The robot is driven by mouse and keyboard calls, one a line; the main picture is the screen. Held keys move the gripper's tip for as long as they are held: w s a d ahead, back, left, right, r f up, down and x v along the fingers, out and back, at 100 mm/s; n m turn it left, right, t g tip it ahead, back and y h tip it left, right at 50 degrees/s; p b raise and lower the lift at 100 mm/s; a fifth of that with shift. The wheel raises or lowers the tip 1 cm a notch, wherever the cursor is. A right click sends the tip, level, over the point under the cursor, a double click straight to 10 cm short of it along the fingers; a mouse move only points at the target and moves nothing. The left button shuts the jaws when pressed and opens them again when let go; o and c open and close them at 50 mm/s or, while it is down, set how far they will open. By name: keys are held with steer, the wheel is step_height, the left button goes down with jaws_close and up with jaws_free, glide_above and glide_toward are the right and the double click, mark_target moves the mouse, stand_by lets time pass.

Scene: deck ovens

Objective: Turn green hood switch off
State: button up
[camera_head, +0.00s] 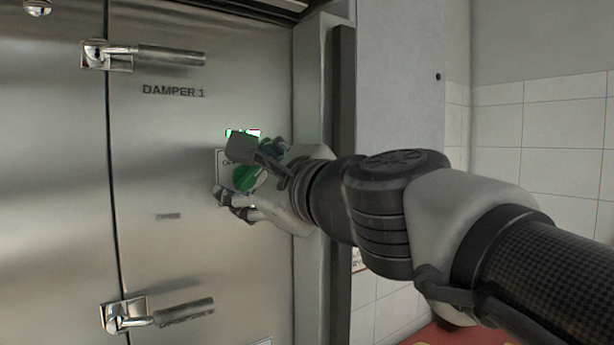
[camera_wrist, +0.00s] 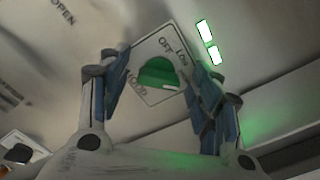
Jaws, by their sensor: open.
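The green hood switch (camera_head: 248,178) is a round knob on a pale label plate on the steel front. It also shows in the wrist view (camera_wrist: 158,73), on a tilted plate (camera_wrist: 150,46) reading OFF, LOW and HOOD. A short white mark shows at the knob's lower right edge there; which setting it points to I cannot tell. My gripper (camera_head: 236,172) is open, with one finger above and one below the knob in the head view. In the wrist view, my blue-padded fingers (camera_wrist: 155,78) stand on either side of the knob. Contact is unclear.
The steel front carries an upper handle (camera_head: 165,56), a lower handle (camera_head: 180,312) and the lettering DAMPER 1 (camera_head: 173,91). A dark vertical post (camera_head: 342,120) and a tiled wall (camera_head: 560,140) are to the right.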

steer(key=c, duration=1.1)
